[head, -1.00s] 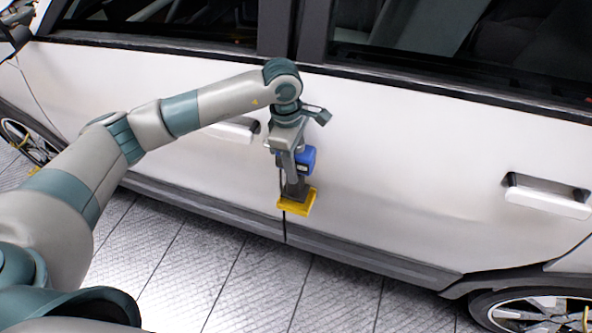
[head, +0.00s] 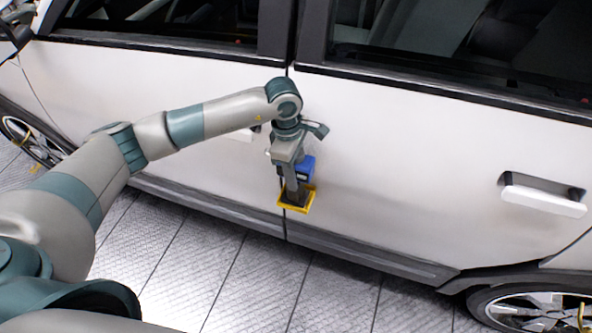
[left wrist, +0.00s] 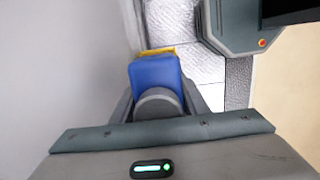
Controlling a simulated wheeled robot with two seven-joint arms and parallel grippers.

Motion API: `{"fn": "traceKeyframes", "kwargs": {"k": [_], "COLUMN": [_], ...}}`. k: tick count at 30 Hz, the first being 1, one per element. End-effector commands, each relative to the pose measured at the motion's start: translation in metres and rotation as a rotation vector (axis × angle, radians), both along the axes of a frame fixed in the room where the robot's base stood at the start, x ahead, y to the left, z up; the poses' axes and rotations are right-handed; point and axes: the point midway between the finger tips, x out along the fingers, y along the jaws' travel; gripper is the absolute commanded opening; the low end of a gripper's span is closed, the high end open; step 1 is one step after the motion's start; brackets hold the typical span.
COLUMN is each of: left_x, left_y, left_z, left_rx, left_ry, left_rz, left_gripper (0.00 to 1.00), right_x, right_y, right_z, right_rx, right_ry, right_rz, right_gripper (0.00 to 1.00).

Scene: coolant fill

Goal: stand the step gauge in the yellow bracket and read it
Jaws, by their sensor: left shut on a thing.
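The blue step gauge (head: 306,168) is held in my left gripper (head: 294,190), beside the white car door. It also shows in the left wrist view as a blue block (left wrist: 157,82) with a grey round part, between the two fingers. The yellow bracket (head: 296,209) is at the door seam, low on the car's side. The gauge and fingertips are right at the bracket, with its yellow edges showing around them. A strip of the bracket (left wrist: 157,51) shows beyond the gauge in the wrist view. The gauge's lower end is hidden, so I cannot tell whether it is seated. My right gripper is not in view.
The white car (head: 420,150) fills the far side. A door handle (head: 545,195) sticks out at the right, and another is partly behind my left arm. The patterned floor (head: 200,260) in front of the car is clear.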

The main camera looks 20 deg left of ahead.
Motion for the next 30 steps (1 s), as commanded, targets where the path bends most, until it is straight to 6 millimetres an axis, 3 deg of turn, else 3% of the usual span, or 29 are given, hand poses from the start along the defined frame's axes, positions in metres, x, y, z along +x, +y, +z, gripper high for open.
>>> {"fn": "traceKeyframes", "kwargs": {"k": [5,6,8,23,30], "left_x": [0.000,0.000,0.000,0.001,0.002], "left_y": [0.000,0.000,0.000,0.000,0.004], "left_z": [-0.003,-0.002,-0.002,0.003,0.033], "left_rx": [-0.001,0.000,0.000,0.000,-0.001], "left_ry": [-0.001,0.000,0.000,-0.002,-0.005], "left_rz": [0.000,0.000,0.000,0.000,0.000], "left_gripper": [0.09,0.50,0.59,0.59,0.59], "right_x": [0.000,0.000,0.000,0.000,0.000], "right_y": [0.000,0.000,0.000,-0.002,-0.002], "right_z": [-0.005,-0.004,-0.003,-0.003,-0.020], "right_rx": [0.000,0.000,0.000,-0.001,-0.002], "right_ry": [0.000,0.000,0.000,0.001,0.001], "right_rz": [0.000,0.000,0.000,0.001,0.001], "right_gripper": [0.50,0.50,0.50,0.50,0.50]}}
